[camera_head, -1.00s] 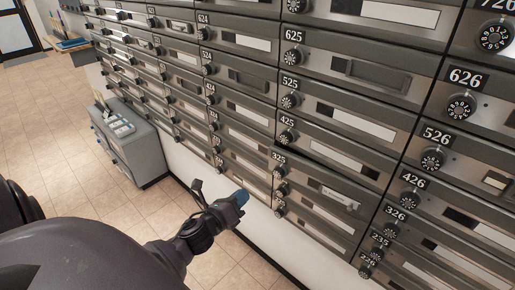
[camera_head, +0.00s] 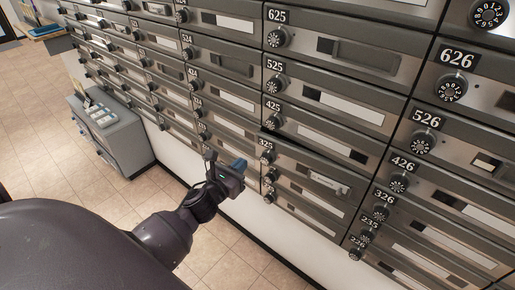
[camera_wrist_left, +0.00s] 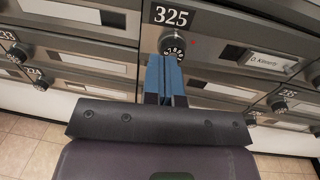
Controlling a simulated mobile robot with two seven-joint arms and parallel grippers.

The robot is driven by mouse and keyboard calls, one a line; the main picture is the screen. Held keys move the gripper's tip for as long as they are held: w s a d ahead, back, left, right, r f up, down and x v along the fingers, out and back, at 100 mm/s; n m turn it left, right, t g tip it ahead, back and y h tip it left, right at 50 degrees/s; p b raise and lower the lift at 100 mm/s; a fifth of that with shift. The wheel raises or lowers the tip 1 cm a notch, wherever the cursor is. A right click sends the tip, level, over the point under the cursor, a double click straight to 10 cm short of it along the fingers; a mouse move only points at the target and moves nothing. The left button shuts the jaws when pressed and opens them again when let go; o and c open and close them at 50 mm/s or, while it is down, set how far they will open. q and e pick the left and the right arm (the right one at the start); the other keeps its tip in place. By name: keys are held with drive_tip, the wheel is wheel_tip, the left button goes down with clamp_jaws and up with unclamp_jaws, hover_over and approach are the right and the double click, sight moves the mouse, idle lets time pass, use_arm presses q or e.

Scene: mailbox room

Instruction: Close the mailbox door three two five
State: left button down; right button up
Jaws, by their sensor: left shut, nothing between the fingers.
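Mailbox door 325 (camera_head: 305,165) is in the lower middle of the head view, with its number plate at the left and a white name label at the right. Its upper edge seems to stand slightly out from its neighbours; how far I cannot tell. In the wrist view the 325 plate (camera_wrist_left: 171,16) is at the top, above the black number dial (camera_wrist_left: 173,45). My left gripper (camera_head: 238,166) is shut and empty, just left of door 325. In the wrist view its blue fingertips (camera_wrist_left: 165,73) are just below the dial; contact is unclear. My right gripper is not in view.
Door 425 (camera_head: 315,125) is above and door 326 (camera_head: 420,225) is to the right. A grey cabinet (camera_head: 125,140) stands at the left by the mailbox wall. The tiled floor (camera_head: 45,150) between is open.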

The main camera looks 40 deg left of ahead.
sight(261, 142)
use_arm(q)
drive_tip(key=w, duration=0.9)
drive_tip(key=shift+a, duration=0.1)
drive_tip(key=w+b, duration=0.1)
drive_tip(key=w, duration=0.2)
drive_tip(key=shift+w+a+f, duration=0.1)
drive_tip(key=shift+w+f, duration=0.05)
drive_tip(key=shift+w, duration=0.15)
drive_tip(key=shift+w+a+r, duration=0.1)
drive_tip(key=shift+w+r, duration=0.05)
drive_tip(key=shift+r, duration=0.3)
